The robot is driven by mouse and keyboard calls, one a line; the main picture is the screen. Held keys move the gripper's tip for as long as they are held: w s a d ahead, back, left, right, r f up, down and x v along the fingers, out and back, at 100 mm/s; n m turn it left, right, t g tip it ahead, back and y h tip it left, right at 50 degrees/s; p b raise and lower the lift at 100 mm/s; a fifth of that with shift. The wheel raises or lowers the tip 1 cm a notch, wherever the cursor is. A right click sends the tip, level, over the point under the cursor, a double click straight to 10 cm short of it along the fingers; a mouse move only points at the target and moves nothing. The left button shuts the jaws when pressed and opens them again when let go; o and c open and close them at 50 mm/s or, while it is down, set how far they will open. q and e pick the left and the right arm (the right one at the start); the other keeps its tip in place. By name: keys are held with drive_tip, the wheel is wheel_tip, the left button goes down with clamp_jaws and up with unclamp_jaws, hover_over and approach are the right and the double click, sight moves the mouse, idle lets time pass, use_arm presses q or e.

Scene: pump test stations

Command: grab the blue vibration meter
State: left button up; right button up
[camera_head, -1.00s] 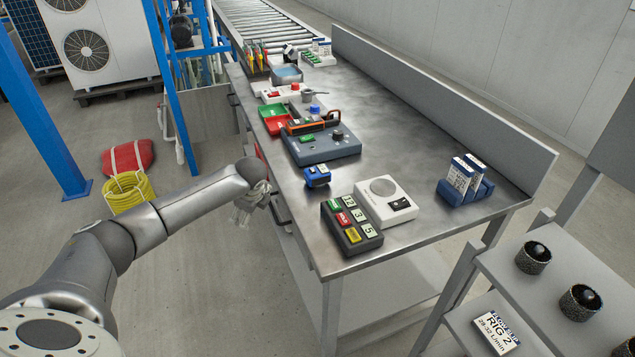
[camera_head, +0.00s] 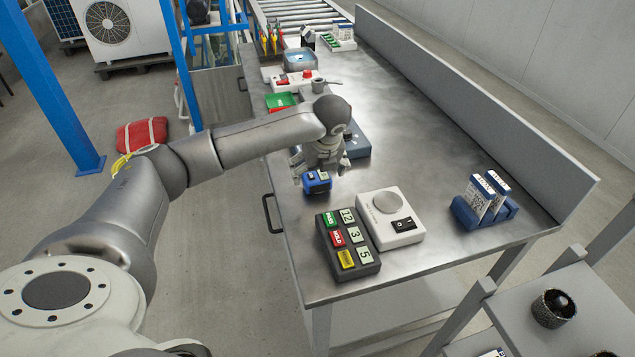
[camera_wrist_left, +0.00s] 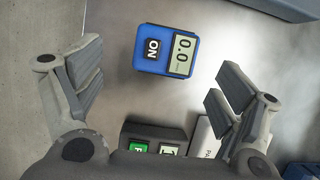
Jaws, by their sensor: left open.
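The blue vibration meter (camera_head: 317,182) lies on the steel bench near its left edge. In the left wrist view the meter (camera_wrist_left: 166,50) shows its face, with a display reading 0.0 and a black ON label. My left gripper (camera_head: 321,168) is above the bench, just behind the meter in the head view. In the left wrist view my left gripper (camera_wrist_left: 160,82) is open and empty, its fingers apart on either side of the meter's line. The meter lies ahead of the fingertips, not touched by them. My right gripper is not in view.
A dark box with coloured tags (camera_head: 347,243) and a white device with a round plate (camera_head: 390,218) stand in front of the meter. A blue holder with cards (camera_head: 484,211) is at right. A grey-blue unit (camera_head: 357,141) sits behind my gripper. The bench's middle right is clear.

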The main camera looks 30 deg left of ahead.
sight(317, 176)
use_arm(q)
drive_tip(key=shift+w+f, duration=0.15)
drive_tip(key=shift+f, duration=0.25)
drive_tip(key=x, duration=0.4)
drive_tip(key=shift+w+a+f, duration=0.1)
drive_tip(key=shift+w+f, duration=0.05)
drive_tip(key=shift+w, duration=0.1)
drive_tip(key=shift+w+a+f, duration=0.1)
drive_tip(key=shift+f, duration=0.2)
drive_tip(key=c, duration=1.2)
drive_tip(key=shift+c, duration=1)
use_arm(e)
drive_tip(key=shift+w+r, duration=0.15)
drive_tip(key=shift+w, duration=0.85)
use_arm(q)
drive_tip(key=shift+w+r, duration=0.1)
